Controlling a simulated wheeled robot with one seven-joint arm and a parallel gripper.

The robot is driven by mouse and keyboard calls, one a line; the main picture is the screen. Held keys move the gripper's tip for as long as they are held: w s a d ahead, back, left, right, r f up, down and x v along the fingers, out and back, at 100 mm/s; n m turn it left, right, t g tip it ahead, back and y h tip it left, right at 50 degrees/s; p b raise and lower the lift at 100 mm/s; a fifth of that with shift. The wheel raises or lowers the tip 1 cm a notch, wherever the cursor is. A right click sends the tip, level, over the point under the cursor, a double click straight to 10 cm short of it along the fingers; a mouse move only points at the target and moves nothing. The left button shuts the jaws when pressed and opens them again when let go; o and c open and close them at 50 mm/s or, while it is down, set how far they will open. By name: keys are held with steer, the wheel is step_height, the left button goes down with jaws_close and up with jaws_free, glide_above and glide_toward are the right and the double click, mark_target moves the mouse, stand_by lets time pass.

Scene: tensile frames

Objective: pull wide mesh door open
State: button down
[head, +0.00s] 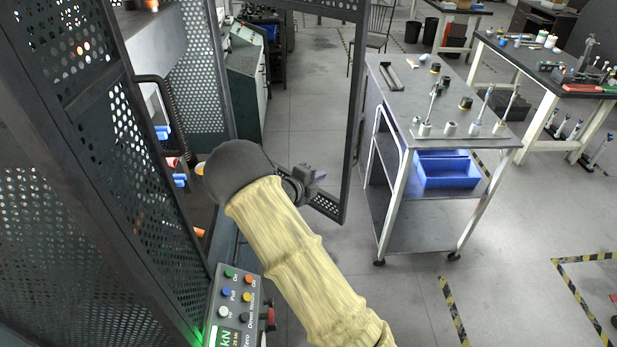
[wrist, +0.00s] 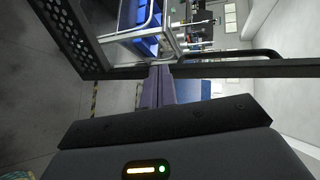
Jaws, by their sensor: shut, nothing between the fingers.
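The mesh door (head: 354,110) stands swung out from the cage, a dark frame with a large opening and perforated mesh at its top and bottom. In the wrist view its edge bar (wrist: 235,69) runs across the picture, with a black bar handle (wrist: 240,53) on its far side and a mesh corner (wrist: 65,35) at left. My gripper (head: 318,177) is shut and empty, just inside the lower part of the door frame. In the wrist view its fingertips (wrist: 160,70) are together at the edge bar; I cannot tell whether they touch it.
A trolley (head: 405,110) with a blue bin (head: 447,172) stands right of the door. Floor at right front is clear.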

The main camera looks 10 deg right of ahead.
mark_target(333, 167)
steer(key=w+d+p, duration=0.2)
steer(key=d, duration=0.1)
steer(key=shift+w+d, duration=0.1)
steer(key=shift+w, duration=0.2)
steer(key=shift+w+d, duration=0.2)
steer(key=shift+w+f, duration=0.1)
steer(key=shift+f, duration=0.05)
steer(key=shift+a, duration=0.1)
steer(key=shift+a, duration=0.1)
